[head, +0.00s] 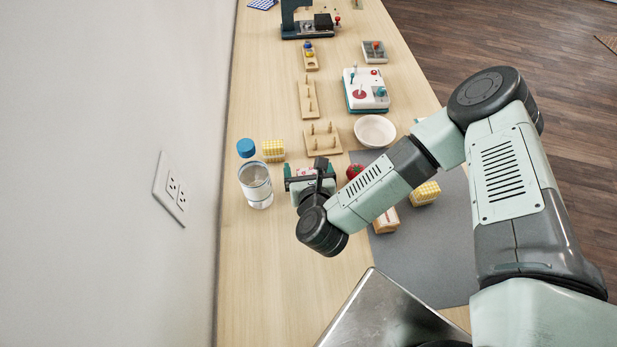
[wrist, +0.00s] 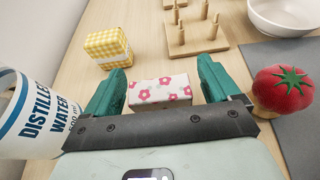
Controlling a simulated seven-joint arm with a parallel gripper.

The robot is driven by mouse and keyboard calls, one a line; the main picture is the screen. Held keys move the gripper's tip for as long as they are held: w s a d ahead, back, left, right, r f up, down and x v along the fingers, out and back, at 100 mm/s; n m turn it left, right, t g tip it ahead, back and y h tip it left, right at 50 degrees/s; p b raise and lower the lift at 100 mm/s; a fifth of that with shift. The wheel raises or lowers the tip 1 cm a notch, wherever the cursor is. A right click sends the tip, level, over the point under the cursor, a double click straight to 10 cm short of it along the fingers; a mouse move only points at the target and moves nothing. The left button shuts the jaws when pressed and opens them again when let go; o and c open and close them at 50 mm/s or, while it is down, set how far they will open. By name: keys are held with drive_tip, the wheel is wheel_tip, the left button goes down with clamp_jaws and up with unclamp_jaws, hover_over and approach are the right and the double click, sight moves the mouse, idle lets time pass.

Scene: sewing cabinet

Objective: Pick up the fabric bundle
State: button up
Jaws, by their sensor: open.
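A white fabric bundle with pink flowers (wrist: 160,92) lies on the table in the wrist view, between the two green fingers of my gripper (wrist: 161,75). My gripper is open, with a small gap between each finger and the bundle. In the head view my gripper (head: 311,180) hides most of the floral bundle; only a bit of pink shows. A yellow gingham fabric bundle (wrist: 107,48) with a pale band sits beyond the left finger, and also shows in the head view (head: 273,150). Another yellow gingham bundle (head: 425,193) sits on the grey mat.
A distilled water bottle (head: 255,180) stands close on the left. A tomato pincushion (wrist: 283,89) is close on the right. A wooden peg board (head: 322,140) and a white bowl (head: 375,131) lie beyond. An orange-and-white block (head: 386,221) is on the grey mat (head: 425,255).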

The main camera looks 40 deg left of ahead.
drive_tip(key=shift+w+a+f, duration=0.1)
drive_tip(key=c, duration=1)
